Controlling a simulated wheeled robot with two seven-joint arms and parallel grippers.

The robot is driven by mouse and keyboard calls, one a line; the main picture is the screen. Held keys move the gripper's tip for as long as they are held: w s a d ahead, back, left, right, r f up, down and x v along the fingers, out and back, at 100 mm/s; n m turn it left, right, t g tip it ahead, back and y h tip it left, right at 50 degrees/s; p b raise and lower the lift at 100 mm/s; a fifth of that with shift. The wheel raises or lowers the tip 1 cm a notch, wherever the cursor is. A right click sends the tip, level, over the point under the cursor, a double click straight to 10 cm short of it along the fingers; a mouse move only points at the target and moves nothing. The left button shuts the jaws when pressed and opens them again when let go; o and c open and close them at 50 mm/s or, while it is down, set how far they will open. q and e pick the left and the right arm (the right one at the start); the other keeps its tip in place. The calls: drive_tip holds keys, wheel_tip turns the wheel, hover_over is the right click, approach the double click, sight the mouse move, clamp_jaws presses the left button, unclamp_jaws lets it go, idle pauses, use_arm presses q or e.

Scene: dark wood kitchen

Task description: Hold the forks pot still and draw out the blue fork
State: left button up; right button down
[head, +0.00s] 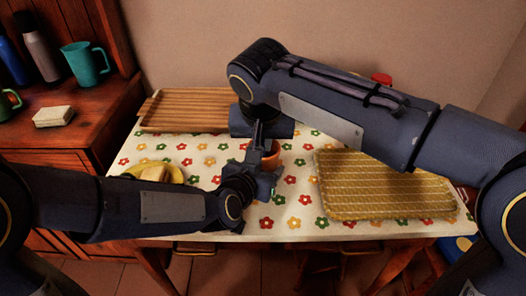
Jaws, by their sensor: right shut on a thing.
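The orange-brown forks pot (271,156) stands on the flowered tablecloth near the middle of the table, mostly hidden behind my grippers. My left gripper (265,173) is low at the near side of the pot; its fingers are too hidden to show whether they are open or touching it. My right gripper (257,138) points down from above at the pot's mouth, with its narrow fingers together. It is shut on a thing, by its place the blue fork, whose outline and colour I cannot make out. Other forks are not discernible.
A yellow woven tray (385,207) lies to the right and a slatted wooden board (185,108) at the back left. A yellow plate with food (160,173) is partly behind my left arm. A red object (381,79) shows behind my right arm. A teal mug (84,63) stands on the left cabinet.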

wheel_tip(320, 180, up, 9)
drive_tip(key=shift+r, duration=0.1)
use_arm(q)
drive_tip(key=o, duration=1.1)
drive_tip(key=shift+c, duration=0.2)
